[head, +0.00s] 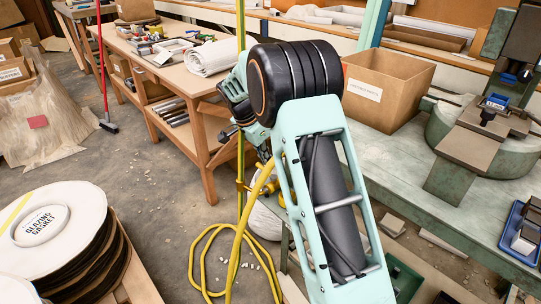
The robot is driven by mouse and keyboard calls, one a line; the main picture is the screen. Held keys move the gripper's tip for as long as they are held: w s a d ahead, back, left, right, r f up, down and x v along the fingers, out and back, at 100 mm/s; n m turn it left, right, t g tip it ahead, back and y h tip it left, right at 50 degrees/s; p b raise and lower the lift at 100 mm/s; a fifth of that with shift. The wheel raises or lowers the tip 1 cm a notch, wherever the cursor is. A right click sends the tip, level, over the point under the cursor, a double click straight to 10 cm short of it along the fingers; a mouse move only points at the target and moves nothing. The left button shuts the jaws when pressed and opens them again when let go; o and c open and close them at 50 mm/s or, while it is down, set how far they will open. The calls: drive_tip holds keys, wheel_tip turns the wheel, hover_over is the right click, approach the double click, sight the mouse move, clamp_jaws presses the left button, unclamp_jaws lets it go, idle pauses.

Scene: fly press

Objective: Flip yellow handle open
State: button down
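A small yellow fitting (270,184), which may be the yellow handle, shows beside a thin upright yellow-green pipe (241,160), low behind my arm. A yellow hose (233,258) hangs from there and loops on the floor. My arm fills the middle of the head view and hides part of this area. The dark end parts of my wrist and gripper (236,130) show just above and left of the fitting, apparently apart from it. The fingertips are too small and covered to tell whether they are open or shut.
A wooden workbench (205,150) with tools and a white roll (211,57) stands behind left. A green metal bench (400,165) with a cardboard box (386,88) and press parts is at right. Stacked gasket reels (60,235) stand front left. A red broom (104,75) stands at the left.

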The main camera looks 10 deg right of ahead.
drive_tip(key=shift+s+a+n, duration=0.2)
drive_tip(key=shift+a+n, duration=0.3)
drive_tip(key=shift+n, duration=0.2)
idle(0.4)
drive_tip(key=n, duration=0.1)
drive_tip(key=a+n+t, duration=0.1)
drive_tip(key=shift+s+n+y, duration=0.3)
drive_tip(key=shift+s+y, duration=0.05)
drive_tip(key=shift+y, duration=0.05)
drive_tip(key=s+n+y+p, duration=0.1)
drive_tip(key=n+p, duration=0.1)
drive_tip(key=n, duration=0.2)
drive_tip(key=s+a+n+y+p, duration=0.1)
drive_tip(key=s+n+p, duration=0.1)
drive_tip(key=n, duration=0.1)
drive_tip(key=s+a+n+y+p, duration=0.1)
drive_tip(key=s+n+p, duration=0.1)
drive_tip(key=n, duration=0.2)
drive_tip(key=shift+a+r+n+t+y+p, duration=0.1)
drive_tip(key=shift+r+n+t+y+p, duration=0.05)
drive_tip(key=shift+n+t+y+p, duration=0.2)
drive_tip(key=shift+s+a, duration=0.1)
drive_tip(key=shift+s, duration=0.2)
drive_tip(key=shift+s+p, duration=0.3)
drive_tip(key=shift+p, duration=0.05)
drive_tip(key=shift+s+f, duration=0.15)
drive_tip(key=shift+f, duration=0.05)
